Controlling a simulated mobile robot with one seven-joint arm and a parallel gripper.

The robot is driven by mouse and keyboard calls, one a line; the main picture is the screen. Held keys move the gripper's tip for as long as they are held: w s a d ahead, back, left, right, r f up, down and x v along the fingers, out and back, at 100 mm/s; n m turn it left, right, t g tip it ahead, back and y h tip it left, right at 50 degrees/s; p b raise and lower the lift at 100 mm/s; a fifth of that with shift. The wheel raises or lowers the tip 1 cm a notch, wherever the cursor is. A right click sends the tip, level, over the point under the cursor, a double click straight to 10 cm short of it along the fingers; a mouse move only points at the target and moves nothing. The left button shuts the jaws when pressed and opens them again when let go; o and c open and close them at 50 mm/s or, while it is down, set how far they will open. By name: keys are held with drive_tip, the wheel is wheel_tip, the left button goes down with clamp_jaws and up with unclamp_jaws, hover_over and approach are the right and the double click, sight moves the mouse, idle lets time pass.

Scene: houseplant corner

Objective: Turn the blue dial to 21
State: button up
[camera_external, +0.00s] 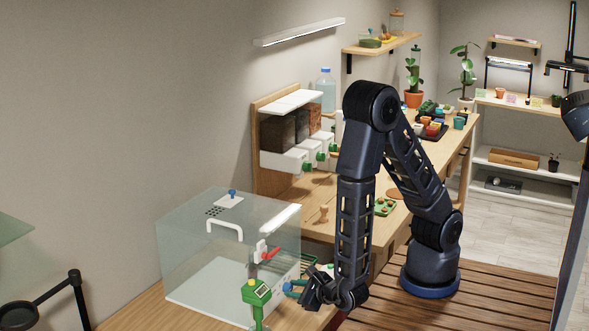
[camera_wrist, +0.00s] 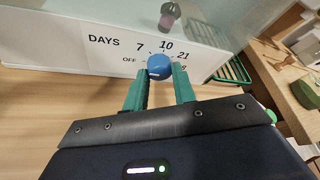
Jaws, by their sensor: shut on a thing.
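The blue dial (camera_wrist: 159,67) is on the white front panel (camera_wrist: 108,52) of a clear box, in the wrist view. The panel reads DAYS, with OFF, 7, 10, 21 and a partly covered 28 around the dial. My gripper (camera_wrist: 161,80) has its two teal fingers on either side of the dial and is shut on it. I cannot tell clearly which number the dial points to. In the external view my gripper (camera_external: 300,287) is low at the right side of the clear box (camera_external: 205,252), with the dial largely hidden.
A green stand (camera_external: 257,293) with a yellow top stands close to my gripper. A red-handled valve (camera_external: 268,254) is on the box above it. A green wire rack (camera_wrist: 232,70) lies right of the panel. Wooden bench top (camera_wrist: 40,110) is clear at left.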

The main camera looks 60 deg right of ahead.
idle(0.4)
drive_tip(key=o, duration=1)
drive_tip(key=v, duration=1)
drive_tip(key=shift+s+r, duration=0.25)
drive_tip(key=shift+s, duration=0.1)
